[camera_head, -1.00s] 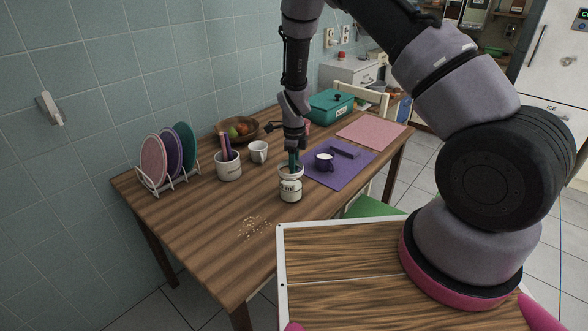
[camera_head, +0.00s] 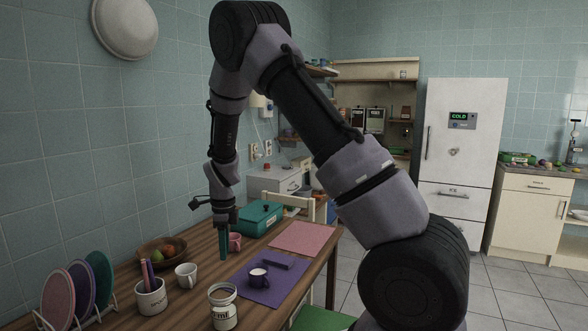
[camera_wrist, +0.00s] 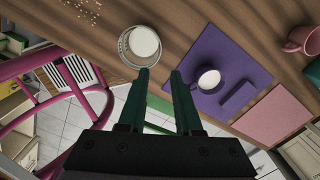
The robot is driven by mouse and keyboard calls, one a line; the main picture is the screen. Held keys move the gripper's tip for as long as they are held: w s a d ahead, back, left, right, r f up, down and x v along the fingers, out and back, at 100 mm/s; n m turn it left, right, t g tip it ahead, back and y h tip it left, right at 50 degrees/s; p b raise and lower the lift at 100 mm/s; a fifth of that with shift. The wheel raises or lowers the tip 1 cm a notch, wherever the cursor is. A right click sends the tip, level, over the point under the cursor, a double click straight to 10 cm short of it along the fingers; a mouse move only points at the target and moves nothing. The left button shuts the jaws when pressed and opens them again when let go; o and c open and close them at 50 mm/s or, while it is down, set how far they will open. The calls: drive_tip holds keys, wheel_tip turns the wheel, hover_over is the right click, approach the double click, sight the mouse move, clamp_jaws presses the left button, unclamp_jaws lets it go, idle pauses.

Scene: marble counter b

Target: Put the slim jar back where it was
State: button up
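A pale jar with a dark-lettered label (camera_head: 224,318) stands upright on the wooden table, near its front edge. It is the only jar I make out on the table; I cannot tell for sure that it is the slim jar. In the wrist view its round pale top (camera_wrist: 144,41) shows just beyond the fingertips, inside a wider rim. My gripper (camera_head: 224,257) points down above the table, beyond the jar in the head view. In the wrist view its two green fingers (camera_wrist: 160,72) are apart with nothing between them.
A purple mat (camera_head: 262,291) with a dark mug (camera_head: 258,280) lies right of the jar. A white mug (camera_head: 187,279), a utensil pot (camera_head: 151,303) and a plate rack (camera_head: 75,318) stand left. A fruit bowl (camera_head: 155,254), teal box (camera_head: 259,219) and pink mat (camera_head: 303,237) are farther back.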

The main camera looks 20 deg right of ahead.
drive_tip(key=s+d+r+n+t+y, duration=0.1)
drive_tip(key=s+d+r+n, duration=0.2)
drive_tip(key=r, duration=0.5)
drive_tip(key=s+d+r+n+t+y, duration=0.1)
drive_tip(key=s+d+r+n, duration=0.2)
drive_tip(key=r, duration=0.5)
drive_tip(key=s+d+r+n+t+y, duration=0.1)
drive_tip(key=s+d+r+n, duration=0.2)
drive_tip(key=r, duration=0.6)
drive_tip(key=s+d+r+n+t, duration=0.1)
drive_tip(key=s+d+r+n, duration=0.1)
drive_tip(key=s, duration=0.3)
drive_tip(key=s+d+r+n+t+h, duration=0.1)
drive_tip(key=s+d+r+n, duration=0.2)
drive_tip(key=s+n, duration=0.1)
drive_tip(key=s+d+r+n+t, duration=0.2)
drive_tip(key=s+d+r, duration=0.1)
drive_tip(key=s, duration=0.3)
drive_tip(key=shift+s+d+r+n, duration=0.2)
drive_tip(key=shift+s+d+n, duration=0.1)
drive_tip(key=shift+n, duration=0.1)
